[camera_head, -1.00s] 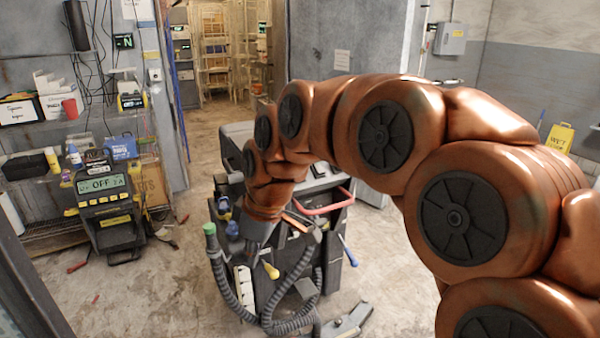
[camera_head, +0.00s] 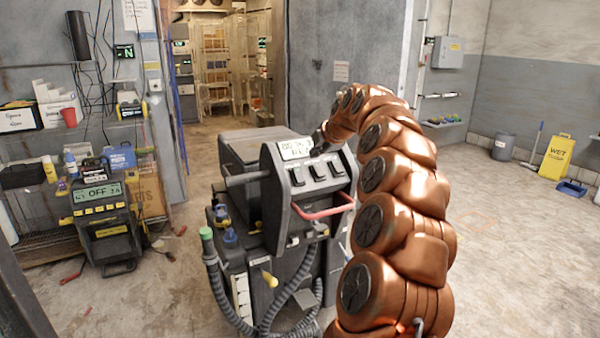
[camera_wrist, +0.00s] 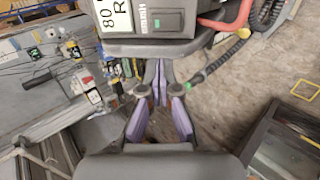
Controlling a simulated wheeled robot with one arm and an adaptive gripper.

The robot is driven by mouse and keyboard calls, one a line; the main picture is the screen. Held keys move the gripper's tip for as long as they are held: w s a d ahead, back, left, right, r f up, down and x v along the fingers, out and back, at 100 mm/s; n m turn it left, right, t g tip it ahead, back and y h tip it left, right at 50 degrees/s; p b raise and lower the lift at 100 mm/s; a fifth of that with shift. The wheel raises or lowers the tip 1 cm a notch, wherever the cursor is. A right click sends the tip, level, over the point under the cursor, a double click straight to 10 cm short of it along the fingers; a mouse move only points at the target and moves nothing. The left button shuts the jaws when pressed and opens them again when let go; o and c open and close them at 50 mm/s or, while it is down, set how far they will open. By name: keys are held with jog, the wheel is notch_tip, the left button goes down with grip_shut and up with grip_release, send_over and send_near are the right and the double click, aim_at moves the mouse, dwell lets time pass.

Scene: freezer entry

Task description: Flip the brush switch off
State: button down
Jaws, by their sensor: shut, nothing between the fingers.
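The floor machine's control panel (camera_head: 305,195) faces the head camera. Three dark rocker switches sit side by side on it: left (camera_head: 297,175), middle (camera_head: 318,171) and right (camera_head: 336,167). Their labels are too small to read, so I cannot tell which is the brush switch. In the wrist view, one switch (camera_wrist: 167,21) with a green mark shows beside part of the display (camera_wrist: 114,15). My gripper (camera_wrist: 160,80) is shut and empty, its purple-padded fingers just below the panel's edge in that picture. In the head view, my wrist is near the panel's upper right; the fingertips cannot be made out.
A red handle bar (camera_head: 323,211) juts out below the switches. Grey hoses (camera_head: 215,285) hang at the machine's front. A shelf with a charger (camera_head: 103,220) stands left. A yellow wet-floor sign (camera_head: 556,156) stands far right. The floor at right is mostly clear.

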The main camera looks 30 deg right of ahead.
aim_at(298, 171)
jog(key=shift+w+f, duration=0.1)
jog(key=shift+w, duration=0.05)
jog(key=p+x, duration=0.3)
jog(key=x, duration=1)
jog(key=shift+w+d+f+p, duration=0.1)
jog(key=shift+w+f+p, duration=0.1)
jog(key=shift+p, duration=0.1)
jog(key=shift+w, duration=0.1)
dwell(0.5)
